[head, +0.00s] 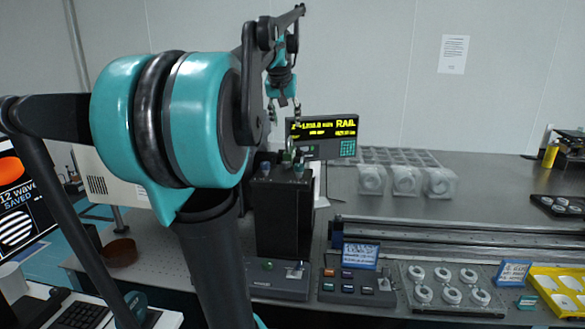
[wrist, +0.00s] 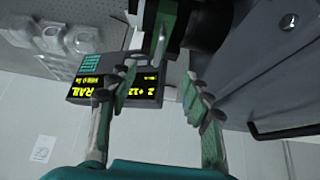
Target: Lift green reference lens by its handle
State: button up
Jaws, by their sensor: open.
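My gripper (head: 284,116) hangs above the tall black box-like stand (head: 284,215) in the head view. In the wrist view my gripper (wrist: 158,74) has its two green-and-grey fingers spread apart with nothing between the tips. A green upright part (wrist: 170,22), which looks like the green reference lens's handle, stands just beyond the fingertips, apart from them. A small green part (head: 287,157) also shows on top of the stand in the head view, below the fingers. The lens itself cannot be made out clearly; a dark round body (wrist: 206,22) sits beside the green part.
A display reading RAIL (head: 322,135) stands close behind the gripper. Clear-covered round parts (head: 406,181) lie on the table to its right. A long metal rail (head: 450,238) crosses the table. A control box (head: 356,287) and a tray of round lenses (head: 452,287) are in front.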

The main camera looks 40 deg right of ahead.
aim_at(291, 147)
jog(key=x, duration=1.4)
jog(key=shift+s+f, duration=0.1)
jog(key=shift+c, duration=0.6)
grip_shut()
